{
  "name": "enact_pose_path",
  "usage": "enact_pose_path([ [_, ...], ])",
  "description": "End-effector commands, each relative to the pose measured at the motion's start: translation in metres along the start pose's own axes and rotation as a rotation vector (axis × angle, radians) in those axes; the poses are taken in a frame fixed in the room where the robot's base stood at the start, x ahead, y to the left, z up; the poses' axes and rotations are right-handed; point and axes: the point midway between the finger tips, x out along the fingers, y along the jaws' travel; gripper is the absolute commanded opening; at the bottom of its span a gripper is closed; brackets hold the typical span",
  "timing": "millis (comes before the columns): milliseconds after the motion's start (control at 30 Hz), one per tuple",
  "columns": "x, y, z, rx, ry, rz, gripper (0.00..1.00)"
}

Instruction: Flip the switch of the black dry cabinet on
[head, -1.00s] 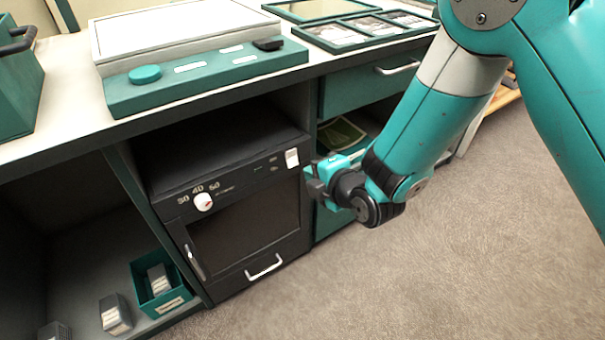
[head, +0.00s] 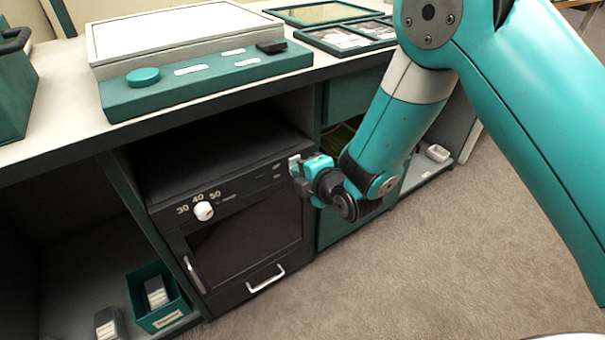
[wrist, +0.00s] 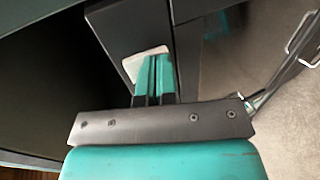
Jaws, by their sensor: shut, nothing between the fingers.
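The black dry cabinet (head: 170,225) stands in a bay under the counter, its door shut. Its front panel has a white dial (head: 204,211) with the marks 30, 40 and 50. The white switch (head: 294,161) is at the panel's right end, partly hidden by my gripper (head: 297,175). In the wrist view the switch (wrist: 143,62) shows just beyond the fingertips of my gripper (wrist: 155,62). The two teal fingers are shut together with nothing held, and overlap the switch's lower part. I cannot tell whether they touch it or which way it is tipped.
A green bin (head: 160,318) with a grey box stands on the low shelf left of the cabinet. The counter above holds a light box (head: 180,40) with a green control strip. The carpet in front is clear.

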Motion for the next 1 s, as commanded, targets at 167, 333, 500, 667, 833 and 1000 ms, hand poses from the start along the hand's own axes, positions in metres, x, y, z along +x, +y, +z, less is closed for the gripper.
enact_pose_path([
  [167, 0.003, -0.001, 0.000, 0.000, 0.000, 0.025, 0.00],
  [333, 0.003, 0.000, 0.000, 0.000, -0.001, 0.026, 0.00],
  [500, 0.001, 0.008, 0.000, 0.000, 0.000, 0.028, 0.00],
  [667, -0.002, 0.016, 0.000, 0.000, 0.000, 0.033, 0.00],
  [833, -0.002, 0.018, -0.001, 0.000, 0.000, 0.037, 0.00],
  [1000, -0.002, 0.020, -0.001, 0.000, 0.000, 0.040, 0.00],
])
